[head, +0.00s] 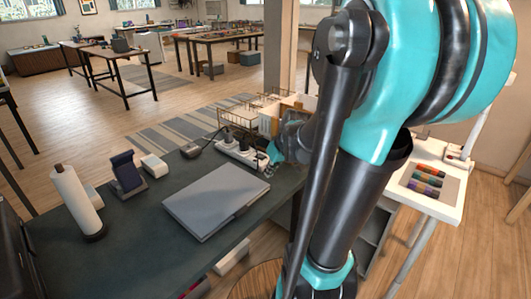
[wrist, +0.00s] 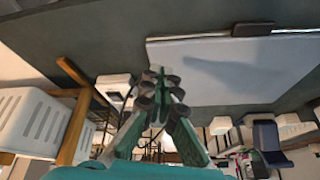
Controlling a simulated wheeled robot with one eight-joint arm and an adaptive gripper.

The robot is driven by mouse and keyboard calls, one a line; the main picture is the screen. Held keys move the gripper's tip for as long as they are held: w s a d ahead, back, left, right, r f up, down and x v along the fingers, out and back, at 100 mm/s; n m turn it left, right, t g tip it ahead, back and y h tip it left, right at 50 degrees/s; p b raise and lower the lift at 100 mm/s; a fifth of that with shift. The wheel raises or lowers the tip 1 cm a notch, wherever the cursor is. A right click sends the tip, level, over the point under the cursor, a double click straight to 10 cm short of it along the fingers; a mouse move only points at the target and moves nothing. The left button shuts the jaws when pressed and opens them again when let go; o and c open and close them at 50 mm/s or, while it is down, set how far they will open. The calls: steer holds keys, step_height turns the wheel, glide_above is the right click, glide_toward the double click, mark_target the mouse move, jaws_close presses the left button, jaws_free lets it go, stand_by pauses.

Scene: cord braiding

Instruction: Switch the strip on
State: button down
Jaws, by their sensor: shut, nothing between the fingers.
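The white power strip (head: 240,153) lies on the dark desk behind the closed grey laptop (head: 215,197), with dark plugs standing in its left part. My gripper (head: 269,168) is at the strip's right end in the head view, and the arm hides part of that area. In the wrist view, my gripper (wrist: 158,92) has its fingers together and empty. A white piece that looks like the strip's end (wrist: 115,87) shows just left of the fingers there. I cannot tell whether the fingertips touch the strip. Its switch cannot be made out.
A paper towel roll (head: 77,203), a phone stand (head: 128,175) and a small white box (head: 154,166) stand on the desk's left. A dark adapter (head: 190,151) lies near the strip. A wire rack (head: 243,118) stands behind it. The wrist view shows a white slotted crate (wrist: 32,122).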

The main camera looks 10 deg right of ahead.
steer(key=w+d+r+n+y, duration=0.1)
steer(key=w+d+r+n, duration=0.1)
steer(key=w, duration=0.5)
steer(key=w+d+r+n+t+y, duration=0.1)
steer(key=w+d+r, duration=0.3)
steer(key=w, duration=0.3)
steer(key=shift+w+d+r+n+t, duration=0.3)
steer(key=shift+w+r+n, duration=0.1)
steer(key=shift+r, duration=0.4)
glide_above(262, 155)
steer(key=s+d, duration=0.1)
steer(key=s, duration=0.1)
step_height(262, 155, down, 8)
steer(key=shift+r, duration=0.2)
step_height(262, 155, down, 3)
steer(key=shift+d+f, duration=0.1)
steer(key=shift+s+f, duration=0.15)
steer(key=shift+f, duration=0.4)
